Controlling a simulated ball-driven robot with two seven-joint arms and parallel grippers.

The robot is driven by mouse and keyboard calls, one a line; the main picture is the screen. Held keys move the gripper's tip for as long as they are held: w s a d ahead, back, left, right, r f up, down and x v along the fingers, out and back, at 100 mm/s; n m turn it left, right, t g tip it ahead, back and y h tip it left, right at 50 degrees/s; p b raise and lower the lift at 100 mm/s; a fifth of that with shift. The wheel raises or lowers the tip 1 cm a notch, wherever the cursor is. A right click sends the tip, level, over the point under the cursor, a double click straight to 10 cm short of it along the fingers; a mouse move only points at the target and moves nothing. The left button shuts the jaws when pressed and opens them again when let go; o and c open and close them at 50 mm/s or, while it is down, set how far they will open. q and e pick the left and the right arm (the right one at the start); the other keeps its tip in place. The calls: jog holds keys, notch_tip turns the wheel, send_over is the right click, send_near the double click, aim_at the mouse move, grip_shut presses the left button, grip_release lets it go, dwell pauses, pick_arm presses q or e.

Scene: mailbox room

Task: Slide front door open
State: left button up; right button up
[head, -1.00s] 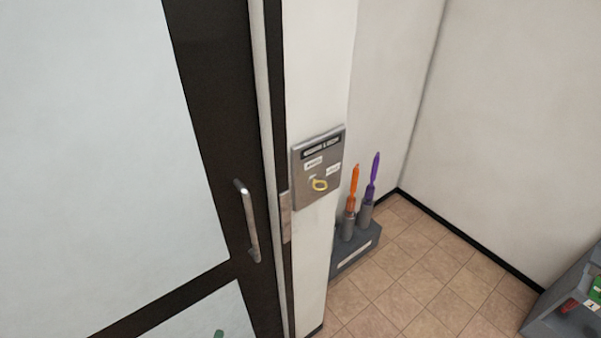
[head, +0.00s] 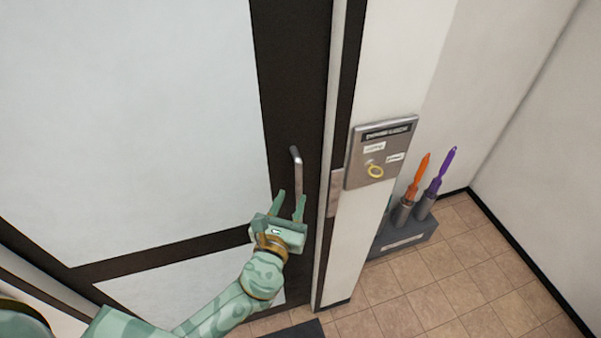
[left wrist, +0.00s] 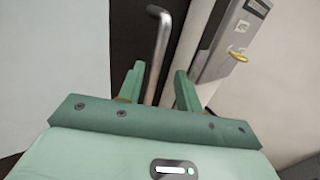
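The front door (head: 140,110) has a large pale panel in a dark frame (head: 292,80). A vertical metal handle (head: 297,172) stands on the frame near the door's right edge. My left gripper (head: 290,202) is open at the handle's lower part, which it partly hides. In the left wrist view the handle (left wrist: 158,50) runs down between the two spread fingers (left wrist: 158,82). A gap shows between the handle and the right finger; whether the left finger touches it I cannot tell. My right gripper is not in view.
A grey key panel (head: 380,150) with a yellow key (head: 375,171) is on the white wall right of the door. Orange (head: 418,175) and purple (head: 440,172) tools stand in a grey holder (head: 405,240) on the floor. Tiled floor (head: 470,270) lies clear at right.

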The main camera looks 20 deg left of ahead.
aim_at(297, 180)
pick_arm(q)
jog(key=w, duration=0.8)
jog(key=shift+w+a, duration=0.15)
grip_shut()
